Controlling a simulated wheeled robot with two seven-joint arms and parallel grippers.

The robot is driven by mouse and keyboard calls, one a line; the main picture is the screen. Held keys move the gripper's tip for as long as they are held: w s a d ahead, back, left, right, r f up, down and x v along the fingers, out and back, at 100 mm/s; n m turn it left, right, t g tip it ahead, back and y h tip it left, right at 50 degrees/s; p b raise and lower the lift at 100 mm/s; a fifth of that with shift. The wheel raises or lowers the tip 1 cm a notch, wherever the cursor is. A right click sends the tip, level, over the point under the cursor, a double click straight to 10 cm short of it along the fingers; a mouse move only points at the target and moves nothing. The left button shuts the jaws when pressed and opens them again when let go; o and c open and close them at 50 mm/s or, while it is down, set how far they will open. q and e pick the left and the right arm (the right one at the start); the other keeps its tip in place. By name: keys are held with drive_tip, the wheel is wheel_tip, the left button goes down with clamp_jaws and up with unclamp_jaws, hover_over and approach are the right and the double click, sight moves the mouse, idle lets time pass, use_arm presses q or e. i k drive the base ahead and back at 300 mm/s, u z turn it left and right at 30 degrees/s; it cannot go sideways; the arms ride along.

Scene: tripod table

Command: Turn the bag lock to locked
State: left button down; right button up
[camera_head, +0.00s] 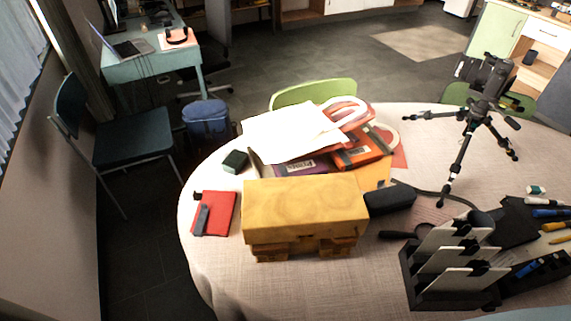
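A yellow-tan bag (305,205) stands on the round table (225,275), near its front left edge. White paper (290,132), an orange book (362,150) and a dark purple book (298,166) show behind its front panel. Two darker brown strap-like parts show low on the bag's front, one at the left (270,251) and one at the right (338,246). The lock is too small to make out, and I cannot tell which way it is turned. Neither of my grippers is in view.
A red notebook (214,213) lies left of the bag and a black case (390,198) lies right of it. A black organizer (455,270) stands at the front right. A camera tripod (468,135) stands at the back right. The table just in front of the bag is clear.

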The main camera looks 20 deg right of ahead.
sight(305, 240)
drive_tip(key=z, duration=1.15)
drive_tip(key=k, duration=0.35)
drive_tip(key=u, duration=0.85)
